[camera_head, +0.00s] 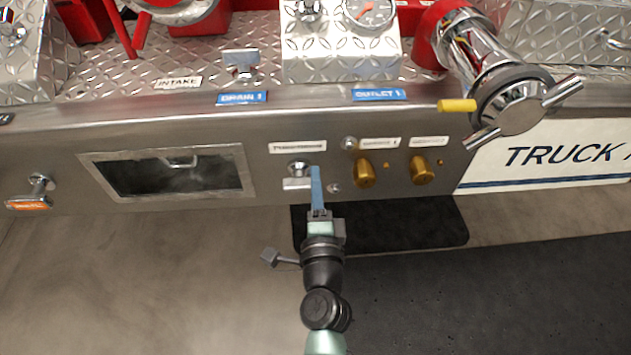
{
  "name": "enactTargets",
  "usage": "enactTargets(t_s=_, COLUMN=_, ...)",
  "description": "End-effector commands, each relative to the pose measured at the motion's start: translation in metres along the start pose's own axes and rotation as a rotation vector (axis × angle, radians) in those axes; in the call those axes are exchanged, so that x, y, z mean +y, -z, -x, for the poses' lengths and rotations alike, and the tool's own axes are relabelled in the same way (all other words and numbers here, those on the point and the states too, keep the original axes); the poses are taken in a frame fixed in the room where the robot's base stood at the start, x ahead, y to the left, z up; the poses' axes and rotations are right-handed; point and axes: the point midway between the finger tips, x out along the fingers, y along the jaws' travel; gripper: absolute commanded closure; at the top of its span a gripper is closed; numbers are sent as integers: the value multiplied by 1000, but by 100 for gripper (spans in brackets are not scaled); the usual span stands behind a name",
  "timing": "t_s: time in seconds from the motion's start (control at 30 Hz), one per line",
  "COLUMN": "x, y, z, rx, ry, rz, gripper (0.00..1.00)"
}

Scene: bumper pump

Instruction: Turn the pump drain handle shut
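The pump drain handle (297,183) is a small chrome handle on a round fitting, under a small white label (298,147) on the front of the metal bumper. Its grip bar lies roughly level. My gripper (315,175) reaches up from below, its blue fingers just right of the handle and overlapping its right end in the picture. I cannot tell whether they touch it. The fingers show edge-on as one narrow strip, so the gap between them is hidden.
Two brass knobs (364,172) (422,169) stick out to the right. A recessed opening (168,173) and an orange-ended handle (29,205) are to the left. A large capped chrome outlet (512,100) juts out at upper right. The floor below the bumper is mostly clear.

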Motion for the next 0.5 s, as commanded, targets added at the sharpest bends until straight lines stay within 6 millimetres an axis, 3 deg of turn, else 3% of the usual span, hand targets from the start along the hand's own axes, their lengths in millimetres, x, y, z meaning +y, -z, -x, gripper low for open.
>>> enactTargets(t_s=0.03, x=0, y=0, z=0, rx=0, ry=0, rz=1, gripper=65)
enactTargets(t_s=0.1, x=0, y=0, z=0, rx=0, ry=0, rz=1, gripper=55)
enactTargets(t_s=0.5, x=1, y=0, z=7, rx=0, ry=-1, rz=2, gripper=55)
